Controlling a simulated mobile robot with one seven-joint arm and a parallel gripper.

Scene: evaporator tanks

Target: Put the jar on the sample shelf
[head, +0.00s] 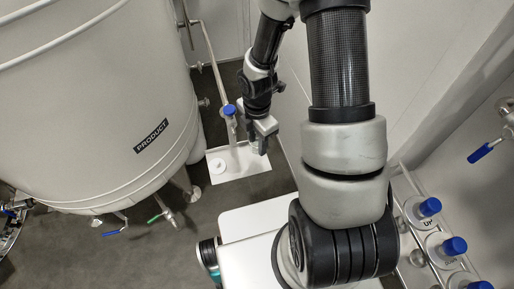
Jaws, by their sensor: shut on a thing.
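My gripper (258,146) reaches down over the right part of a white tray (240,175) on the floor beside the tank. It is shut on a small pale thing between its fingers, likely the jar; the fingers hide most of it, and I cannot tell whether it touches the tray. At the right edge, a shelf or rack (412,256) holds blue-capped jars, one (430,207) with a partly readable label and another (455,245) below it; this looks like the sample shelf.
A large white tank (90,100) marked PRODUCT fills the left, with small valves under it. A pipe with a blue knob (229,110) ends above the tray, where a round white piece (219,167) lies. A blue-handled valve (481,153) is on the right wall.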

